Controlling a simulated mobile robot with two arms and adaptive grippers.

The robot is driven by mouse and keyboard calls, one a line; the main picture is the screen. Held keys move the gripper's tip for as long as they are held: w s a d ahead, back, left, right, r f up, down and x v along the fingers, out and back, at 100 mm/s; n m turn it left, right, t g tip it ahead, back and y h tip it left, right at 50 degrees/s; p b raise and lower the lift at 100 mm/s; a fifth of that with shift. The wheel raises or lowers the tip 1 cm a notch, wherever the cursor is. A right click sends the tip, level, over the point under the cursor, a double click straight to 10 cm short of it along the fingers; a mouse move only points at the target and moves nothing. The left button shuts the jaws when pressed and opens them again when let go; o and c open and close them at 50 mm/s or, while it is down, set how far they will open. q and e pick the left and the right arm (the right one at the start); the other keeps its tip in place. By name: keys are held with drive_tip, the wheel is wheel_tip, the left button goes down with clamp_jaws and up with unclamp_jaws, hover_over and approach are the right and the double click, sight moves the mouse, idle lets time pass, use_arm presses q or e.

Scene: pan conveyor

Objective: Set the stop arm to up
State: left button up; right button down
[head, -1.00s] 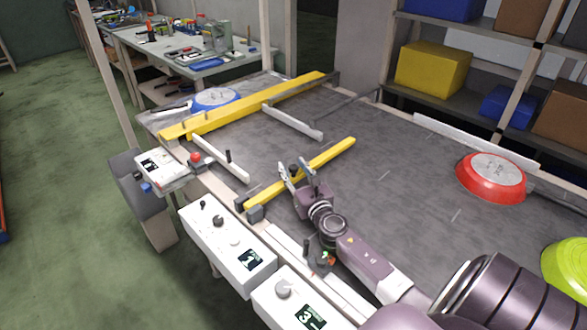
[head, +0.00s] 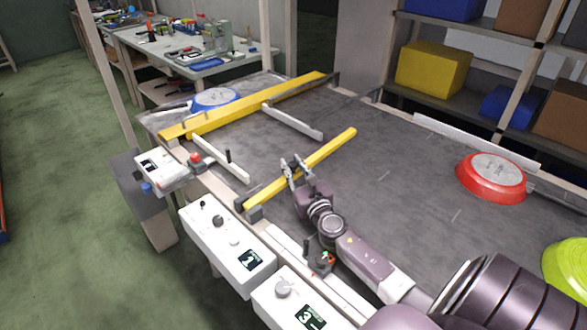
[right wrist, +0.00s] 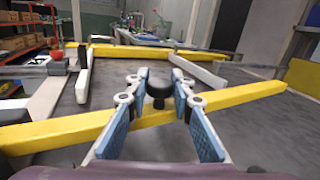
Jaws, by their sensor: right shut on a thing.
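The stop arm (head: 330,148) is a yellow bar lying slantwise across the grey conveyor, pivoting at a grey block (head: 253,212) on the near-left rail. In the right wrist view the stop arm (right wrist: 240,98) crosses from left to right, with a dark knob (right wrist: 158,92) standing on it. My right gripper (head: 292,165) is at the bar's middle. My left gripper is not in view.
Another yellow bar (head: 250,104) crosses the far end, near a blue pan (head: 213,98). White guides (head: 292,122) lie between the bars. A red pan (head: 492,178) and a green pan (head: 568,265) are on the right. White control boxes (head: 226,246) line the left rail.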

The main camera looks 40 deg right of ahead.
drive_tip(key=a+r+n, duration=0.1)
drive_tip(key=r, duration=0.1)
drive_tip(key=a+r+n+t, duration=0.1)
drive_tip(key=r+n, duration=0.1)
drive_tip(key=a+r+n+t, duration=0.1)
drive_tip(key=r, duration=0.1)
drive_tip(key=shift+s+a+n, duration=0.1)
drive_tip(key=shift+n, duration=0.2)
drive_tip(key=shift+s+a+r+n+t+y, duration=0.1)
drive_tip(key=shift+a+r+n+t+y, duration=0.2)
drive_tip(key=shift+a+r+n, duration=0.65)
drive_tip(key=c, duration=1.7)
unclamp_jaws()
drive_tip(key=shift+f, duration=0.1)
drive_tip(key=r+v, duration=0.1)
drive_tip(key=v, duration=0.4)
drive_tip(key=r+v, duration=0.1)
drive_tip(key=v, duration=0.8)
drive_tip(key=shift+s+a+r, duration=0.15)
drive_tip(key=shift+s+r, duration=0.2)
drive_tip(key=shift+s, duration=0.3)
